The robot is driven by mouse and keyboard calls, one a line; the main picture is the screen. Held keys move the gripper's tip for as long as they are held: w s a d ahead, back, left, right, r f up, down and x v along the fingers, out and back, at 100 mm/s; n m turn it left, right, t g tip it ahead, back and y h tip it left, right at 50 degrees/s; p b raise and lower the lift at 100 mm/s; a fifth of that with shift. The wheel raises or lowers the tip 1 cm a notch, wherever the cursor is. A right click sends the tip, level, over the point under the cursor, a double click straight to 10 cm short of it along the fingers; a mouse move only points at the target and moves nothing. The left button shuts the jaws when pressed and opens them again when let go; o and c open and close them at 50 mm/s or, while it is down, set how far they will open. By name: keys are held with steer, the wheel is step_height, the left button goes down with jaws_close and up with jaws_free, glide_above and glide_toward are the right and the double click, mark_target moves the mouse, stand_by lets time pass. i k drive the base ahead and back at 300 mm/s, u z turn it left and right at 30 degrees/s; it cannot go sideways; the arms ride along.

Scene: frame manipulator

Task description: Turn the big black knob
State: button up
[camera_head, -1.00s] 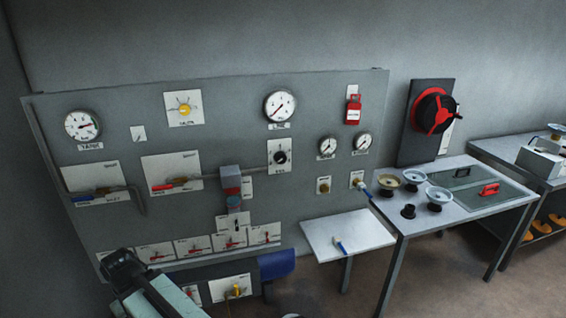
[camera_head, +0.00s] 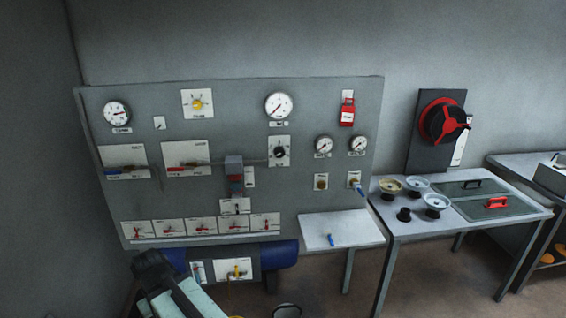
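A black round knob (camera_head: 279,152) sits on a white plate on the grey wall panel, below a large round gauge. It is the larger black knob on the panel, and nothing touches it. Part of my arm, a teal link with a black joint, shows at the lower left, well below and left of the knob. No gripper fingers can be made out in the view.
The grey panel (camera_head: 225,105) also carries gauges, a yellow knob (camera_head: 197,104) and several red levers. A red-and-black handwheel (camera_head: 443,121) is mounted on a dark board at right. A small white table (camera_head: 350,228) and a workbench (camera_head: 395,222) stand below.

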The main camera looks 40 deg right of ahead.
mark_target(279, 153)
steer(key=z, duration=0.2)
steer(key=i, duration=0.85)
steer(key=u, duration=0.1)
